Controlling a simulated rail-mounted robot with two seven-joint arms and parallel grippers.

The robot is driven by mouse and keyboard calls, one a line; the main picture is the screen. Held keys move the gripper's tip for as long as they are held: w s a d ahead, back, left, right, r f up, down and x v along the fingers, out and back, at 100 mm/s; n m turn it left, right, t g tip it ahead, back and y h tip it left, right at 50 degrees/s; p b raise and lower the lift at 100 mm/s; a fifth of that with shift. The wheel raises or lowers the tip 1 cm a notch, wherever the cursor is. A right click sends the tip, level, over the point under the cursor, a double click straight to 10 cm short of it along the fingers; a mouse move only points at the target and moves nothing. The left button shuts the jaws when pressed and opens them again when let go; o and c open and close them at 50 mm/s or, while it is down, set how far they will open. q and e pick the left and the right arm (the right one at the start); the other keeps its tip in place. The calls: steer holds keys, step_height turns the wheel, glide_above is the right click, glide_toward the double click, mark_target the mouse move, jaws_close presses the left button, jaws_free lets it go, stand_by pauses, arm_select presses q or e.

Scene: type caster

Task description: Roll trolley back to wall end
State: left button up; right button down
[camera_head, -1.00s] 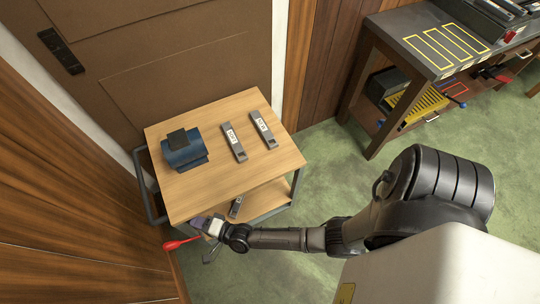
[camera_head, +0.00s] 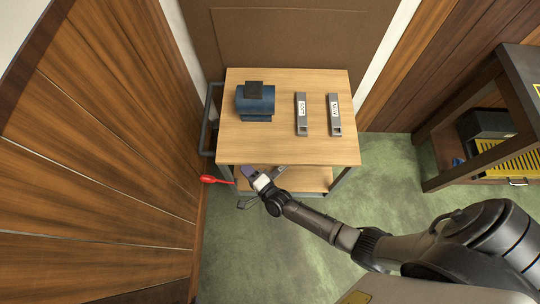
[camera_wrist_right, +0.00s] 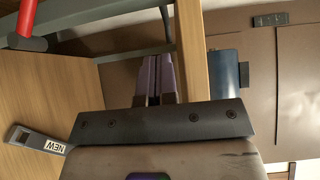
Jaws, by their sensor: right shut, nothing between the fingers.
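The trolley (camera_head: 285,152) has a pale wooden top, a wooden lower shelf (camera_wrist_right: 25,90) and a grey metal frame. It stands beside the wooden wall at the left, with its far edge near a brown panel. Its grey side handle (camera_head: 207,120) faces that wall. My right gripper (camera_head: 250,174) is at the near side of the trolley, just below the top's front edge. In the right wrist view its purple fingers (camera_wrist_right: 156,75) are shut together and empty, close to the top's edge (camera_wrist_right: 192,50). Whether they touch the trolley is unclear. My left gripper is out of view.
A blue block-like device (camera_head: 255,103) and two grey labelled bars (camera_head: 301,115) (camera_head: 334,115) lie on the top. A bar marked NEW (camera_wrist_right: 38,139) lies on the lower shelf. A red-ended handle (camera_head: 214,180) sticks out leftward. A dark workbench (camera_head: 455,180) stands right; green floor between is clear.

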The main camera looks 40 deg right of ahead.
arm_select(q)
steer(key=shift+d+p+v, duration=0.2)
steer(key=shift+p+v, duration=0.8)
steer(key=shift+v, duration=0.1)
arm_select(e)
steer(key=s+d, duration=0.1)
steer(key=s, duration=0.9)
steer(key=shift+s+d, duration=0.2)
steer(key=shift+d, duration=0.05)
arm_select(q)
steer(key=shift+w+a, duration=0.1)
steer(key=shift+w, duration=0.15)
